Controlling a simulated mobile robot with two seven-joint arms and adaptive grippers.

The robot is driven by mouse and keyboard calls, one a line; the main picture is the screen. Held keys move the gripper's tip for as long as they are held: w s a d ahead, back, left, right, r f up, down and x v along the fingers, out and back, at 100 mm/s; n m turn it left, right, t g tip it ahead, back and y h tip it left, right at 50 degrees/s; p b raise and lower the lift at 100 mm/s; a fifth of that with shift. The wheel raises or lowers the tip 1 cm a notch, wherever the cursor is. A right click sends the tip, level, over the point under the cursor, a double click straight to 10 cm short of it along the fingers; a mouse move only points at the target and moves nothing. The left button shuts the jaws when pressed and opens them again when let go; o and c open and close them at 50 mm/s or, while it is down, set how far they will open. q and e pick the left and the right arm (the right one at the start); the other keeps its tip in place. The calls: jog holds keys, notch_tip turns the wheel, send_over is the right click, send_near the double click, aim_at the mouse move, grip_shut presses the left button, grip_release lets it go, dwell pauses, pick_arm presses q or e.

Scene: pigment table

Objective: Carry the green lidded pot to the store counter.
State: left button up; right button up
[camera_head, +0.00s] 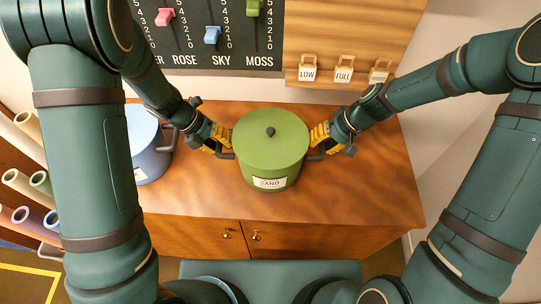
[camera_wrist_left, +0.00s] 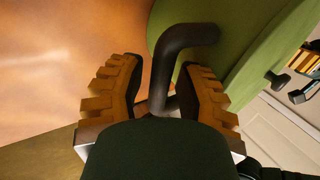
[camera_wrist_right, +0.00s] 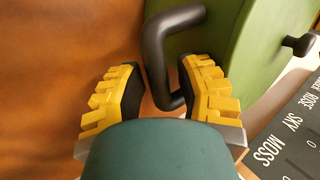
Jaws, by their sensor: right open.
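The green lidded pot (camera_head: 270,150) stands upright on the wooden cabinet top, with a dark knob on its lid and a label reading SAND. It has a dark handle on each side. My left gripper (camera_head: 221,146) is at the pot's left handle (camera_wrist_left: 164,70), its fingers apart on either side of the handle bar. My right gripper (camera_head: 322,146) is at the right handle (camera_wrist_right: 160,60), its fingers likewise apart with the bar between them. The store counter cannot be made out with certainty in these views.
A blue pot (camera_head: 148,145) stands on the cabinet (camera_head: 340,200) at the left, partly behind my left arm. A slider board (camera_head: 210,40) and wooden tags (camera_head: 344,70) are on the wall behind. Rolled tubes (camera_head: 25,180) are at the far left. Cabinet top is clear at right.

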pick_arm(q)
jog(key=shift+d, duration=0.1)
grip_shut()
pick_arm(e)
grip_shut()
pick_arm(q)
jog(key=shift+r, duration=0.2)
pick_arm(e)
jog(key=shift+r, duration=0.15)
